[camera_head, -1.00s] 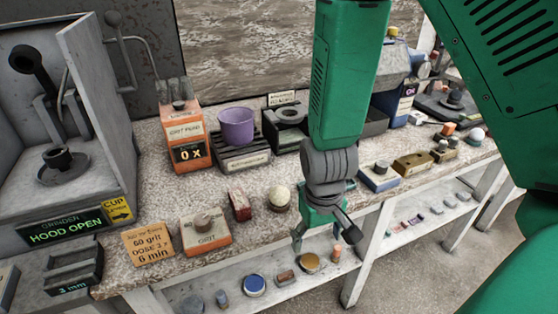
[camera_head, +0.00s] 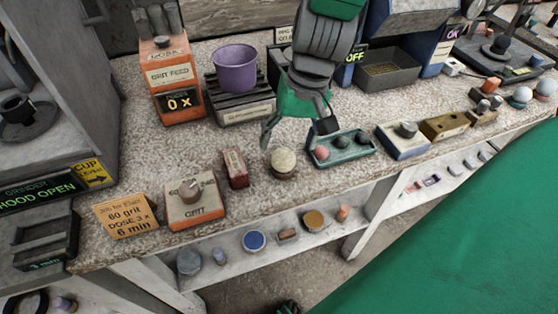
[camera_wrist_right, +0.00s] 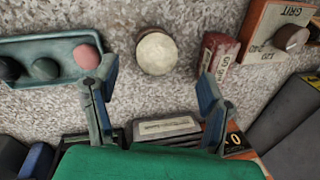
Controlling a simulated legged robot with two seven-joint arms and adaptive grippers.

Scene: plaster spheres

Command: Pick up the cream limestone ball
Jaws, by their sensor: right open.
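The cream limestone ball (camera_head: 284,160) sits on a small brownish stand on the speckled bench top, near the front edge. In the right wrist view, the ball (camera_wrist_right: 156,53) shows centred a little beyond the fingertips. My right gripper (camera_head: 297,128) is open and empty, above the bench and just behind the ball. In the right wrist view its two fingers (camera_wrist_right: 158,82) are spread wide, one on each side of the ball's line, with the ball not between them. My left gripper is not in view.
A red box (camera_head: 235,168) stands close left of the ball. A dark green tray (camera_head: 362,152) with several small balls lies close right. An orange grit box (camera_head: 195,200) is further left. A purple cup (camera_head: 236,68) stands on a slotted block behind. A lower shelf (camera_head: 215,272) runs below.

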